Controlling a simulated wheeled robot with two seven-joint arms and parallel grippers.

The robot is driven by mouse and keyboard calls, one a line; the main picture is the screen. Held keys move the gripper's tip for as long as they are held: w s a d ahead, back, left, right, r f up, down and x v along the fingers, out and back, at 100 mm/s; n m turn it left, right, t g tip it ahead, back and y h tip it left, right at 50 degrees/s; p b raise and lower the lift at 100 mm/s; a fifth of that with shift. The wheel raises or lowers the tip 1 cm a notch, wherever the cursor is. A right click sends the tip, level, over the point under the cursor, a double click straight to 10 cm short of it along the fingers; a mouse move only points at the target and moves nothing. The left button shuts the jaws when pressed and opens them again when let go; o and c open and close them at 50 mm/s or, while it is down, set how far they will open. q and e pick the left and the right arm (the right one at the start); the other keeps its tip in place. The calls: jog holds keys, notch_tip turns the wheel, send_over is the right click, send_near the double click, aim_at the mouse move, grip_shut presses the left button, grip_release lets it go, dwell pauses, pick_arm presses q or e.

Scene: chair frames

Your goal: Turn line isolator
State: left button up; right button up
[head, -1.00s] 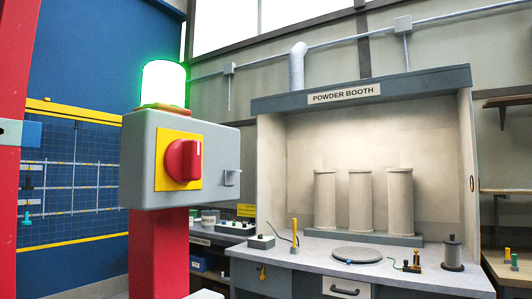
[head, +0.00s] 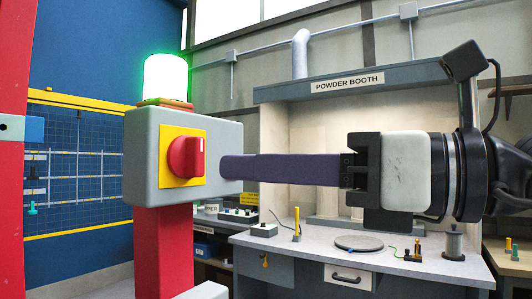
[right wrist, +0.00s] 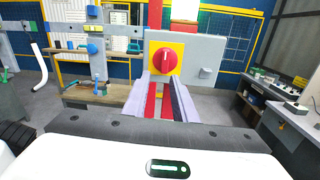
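The line isolator is a red rotary knob (head: 186,157) on a yellow plate (head: 169,178). It is mounted on a grey box (head: 222,136) on a red post. Its white mark points straight up. The knob (right wrist: 165,60) also shows upright in the right wrist view. A green beacon (head: 165,78) glows on top of the box. My right gripper (head: 228,167) reaches in from the right, its fingertips just right of the knob in the head view. In the right wrist view its two fingers (right wrist: 163,90) are apart with nothing between them, below the knob. My left gripper is out of view.
A red upright (head: 12,220) stands at the far left. Behind my right arm is the powder booth with a grey worktop (head: 310,240). A grey latch (right wrist: 206,72) sticks out on the box beside the yellow plate. Open floor shows below the box in the wrist view.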

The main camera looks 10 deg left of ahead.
aim_at(201, 157)
jog(key=shift+t, duration=0.6)
jog(key=x, duration=0.2)
jog(key=p+x, duration=0.1)
jog(key=x, duration=0.2)
jog(key=r+x, duration=0.1)
jog(key=x, duration=0.1)
jog(key=shift+w+a+p, duration=0.2)
jog(key=shift+w+p, duration=0.1)
jog(key=shift+p, duration=0.1)
grip_shut()
jog(key=n, duration=0.5)
jog(key=shift+n, duration=0.3)
jog(key=n, duration=1.2)
jog(key=shift+o, duration=1.2)
grip_release()
